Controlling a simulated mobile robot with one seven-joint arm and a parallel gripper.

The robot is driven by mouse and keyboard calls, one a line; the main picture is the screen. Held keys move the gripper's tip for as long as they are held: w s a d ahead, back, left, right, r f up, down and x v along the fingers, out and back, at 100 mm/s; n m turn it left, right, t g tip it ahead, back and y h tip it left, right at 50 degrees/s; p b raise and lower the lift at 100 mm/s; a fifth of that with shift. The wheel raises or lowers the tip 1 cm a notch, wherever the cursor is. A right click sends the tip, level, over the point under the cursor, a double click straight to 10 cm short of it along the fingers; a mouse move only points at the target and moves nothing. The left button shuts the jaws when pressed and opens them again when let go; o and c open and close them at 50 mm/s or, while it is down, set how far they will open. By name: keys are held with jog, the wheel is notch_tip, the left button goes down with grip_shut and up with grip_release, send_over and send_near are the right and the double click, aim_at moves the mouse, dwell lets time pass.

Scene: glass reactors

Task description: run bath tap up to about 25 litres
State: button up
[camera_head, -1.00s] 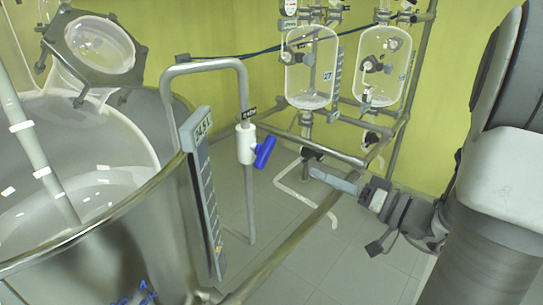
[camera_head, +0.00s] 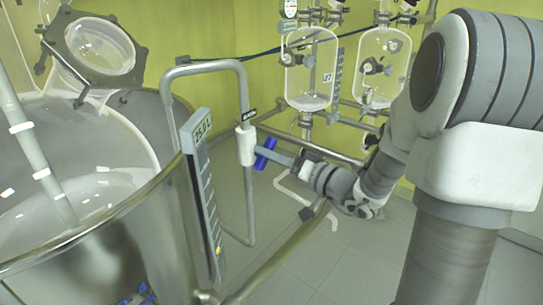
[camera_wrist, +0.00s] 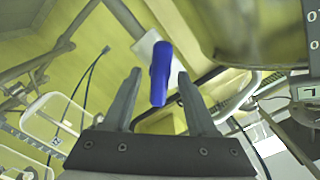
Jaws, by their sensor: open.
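The bath tap is a white valve body (camera_head: 246,146) on a bent grey pipe, with a blue handle (camera_head: 262,163) slanting down on its right. My gripper (camera_head: 276,153) is at the handle and partly covers it. In the wrist view the blue handle (camera_wrist: 160,85) lies between the two open fingers of my gripper (camera_wrist: 160,73), with gaps on both sides. The steel bath vessel (camera_head: 120,245) fills the left.
Two glass vessels (camera_head: 309,75) (camera_head: 381,65) hang on a pipe frame at the back wall. Open tiled floor (camera_head: 345,265) lies at the lower right.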

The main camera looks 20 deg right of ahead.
grip_shut()
jog(key=shift+f+m+b, duration=0.1)
jog(key=shift+m+b, duration=0.2)
jog(key=shift+m, duration=0.1)
jog(key=m+b, duration=0.2)
jog(key=m, duration=0.6)
jog(key=shift+b, duration=0.3)
jog(key=shift+m, duration=0.4)
grip_release()
